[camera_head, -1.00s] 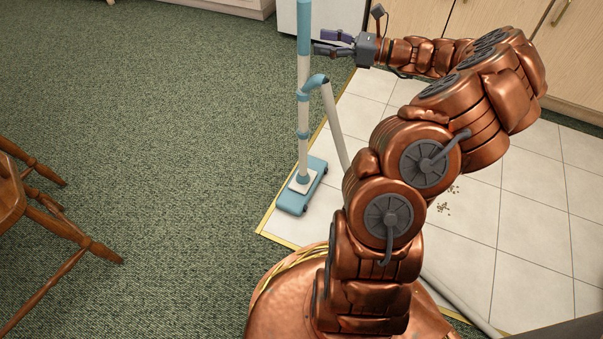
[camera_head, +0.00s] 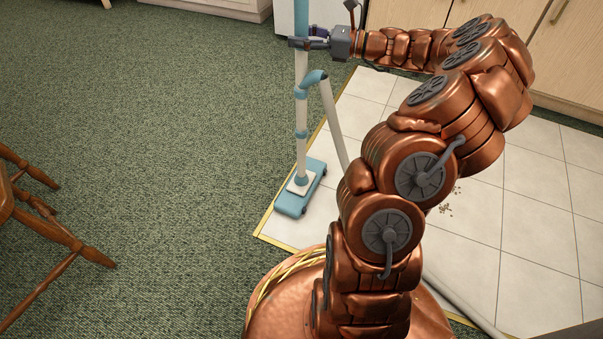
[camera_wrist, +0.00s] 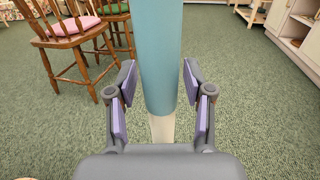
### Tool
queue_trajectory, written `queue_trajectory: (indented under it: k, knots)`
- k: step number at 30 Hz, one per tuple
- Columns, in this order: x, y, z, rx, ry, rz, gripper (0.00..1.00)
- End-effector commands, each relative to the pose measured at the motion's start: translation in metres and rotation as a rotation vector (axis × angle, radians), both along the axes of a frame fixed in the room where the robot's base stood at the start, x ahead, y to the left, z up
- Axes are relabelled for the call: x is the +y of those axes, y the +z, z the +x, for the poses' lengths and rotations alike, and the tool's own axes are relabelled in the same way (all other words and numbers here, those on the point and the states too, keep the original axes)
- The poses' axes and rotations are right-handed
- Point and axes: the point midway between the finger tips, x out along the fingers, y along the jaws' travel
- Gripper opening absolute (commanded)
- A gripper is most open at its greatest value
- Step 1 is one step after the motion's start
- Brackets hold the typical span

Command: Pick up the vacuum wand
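The vacuum wand (camera_head: 301,97) stands upright, white with blue bands, on its blue floor head (camera_head: 301,189) at the edge of the tiles. A white hose curves off it through a blue elbow. My gripper (camera_head: 297,44) is at the upper part of the wand. In the wrist view the wand's blue upper section (camera_wrist: 163,60) runs between the two purple-padded fingers of my gripper (camera_wrist: 161,88). The fingers are open, with a visible gap on both sides of the wand.
A wooden chair (camera_head: 50,230) stands on the green carpet at left. Chairs with cushions (camera_wrist: 85,30) show in the wrist view. Wooden cabinets (camera_head: 575,60) line the back right. Small brown crumbs (camera_head: 445,209) lie on the tiles. The carpet left of the wand is clear.

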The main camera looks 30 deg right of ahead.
Motion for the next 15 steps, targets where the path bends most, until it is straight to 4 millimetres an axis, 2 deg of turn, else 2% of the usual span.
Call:
queue_trajectory:
  k: [2,13,15]
  knots:
    - [-0.0001,0.0,-0.0001,0.0,0.0,0.0,0.4]
    - [0.0002,0.0,-0.0002,0.0,0.001,0.0,0.01]
    - [0.0002,-0.0001,-0.0002,0.0,0.001,0.0,0.0]
